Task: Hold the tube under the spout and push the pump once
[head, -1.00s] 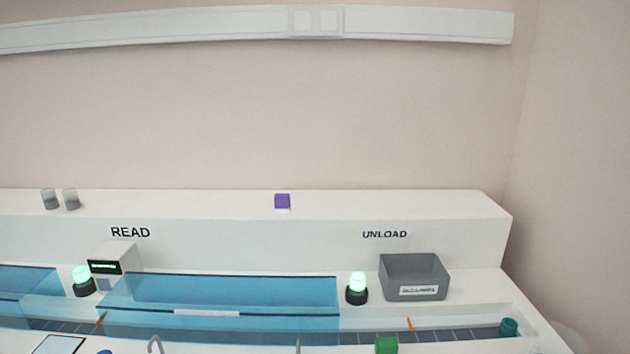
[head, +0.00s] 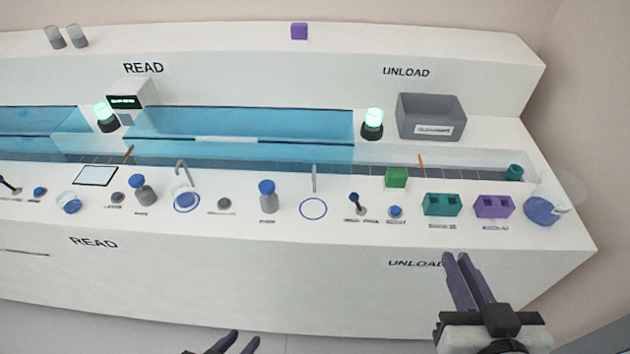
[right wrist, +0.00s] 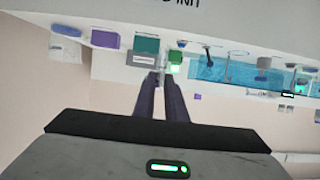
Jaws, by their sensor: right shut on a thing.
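My right gripper (head: 463,258) is at the lower right in the head view, in front of the counter by the UNLOAD label. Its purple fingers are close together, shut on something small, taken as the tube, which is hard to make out. The fingers also show in the right wrist view (right wrist: 161,78). My left gripper (head: 244,337) is at the bottom edge, empty, its fingertips apart. Two hooked or upright spouts stand on the counter: one left (head: 183,170), one right (head: 314,179). A blue-topped pump bottle stands left of each: left pump (head: 143,188), right pump (head: 267,197).
Blue rings mark the counter under the left spout (head: 186,201) and right spout (head: 313,209). A grey bin (head: 432,112) is behind. The space before the counter is free.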

